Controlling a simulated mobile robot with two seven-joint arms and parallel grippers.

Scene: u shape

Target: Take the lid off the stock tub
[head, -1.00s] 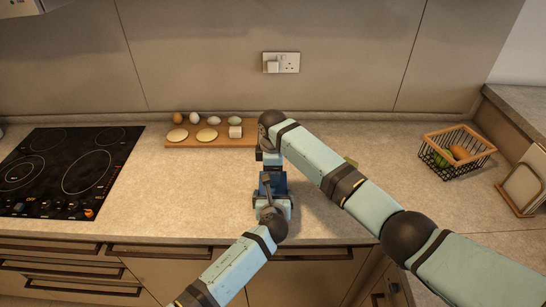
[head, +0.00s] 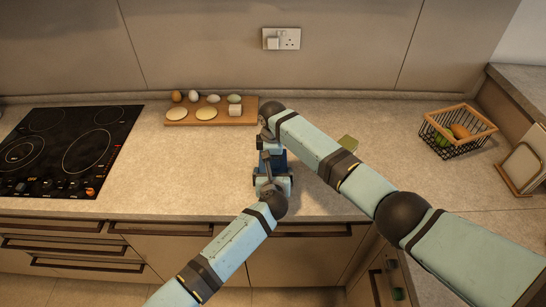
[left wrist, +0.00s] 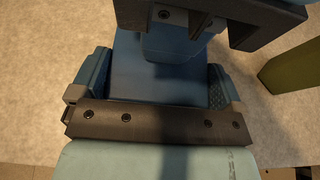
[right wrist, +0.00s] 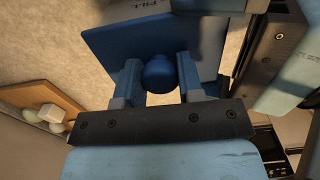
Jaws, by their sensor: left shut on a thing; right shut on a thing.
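The stock tub is dark blue and stands on the counter between my two grippers; part of it shows in the head view (head: 279,159). In the left wrist view my left gripper (left wrist: 155,90) is shut on the tub (left wrist: 158,82), a finger on each side. In the right wrist view my right gripper (right wrist: 158,88) is shut on the round blue knob (right wrist: 160,72) of the flat square lid (right wrist: 120,42). My arms hide most of the tub in the head view, and I cannot tell whether lid and rim touch.
An olive-green block (head: 347,143) stands to the right, close by in the left wrist view (left wrist: 290,78). A wooden board (head: 185,121) with eggs and pale discs lies behind left. A black hob (head: 70,150) is left. A wire basket (head: 455,140) and rack (head: 522,165) are right.

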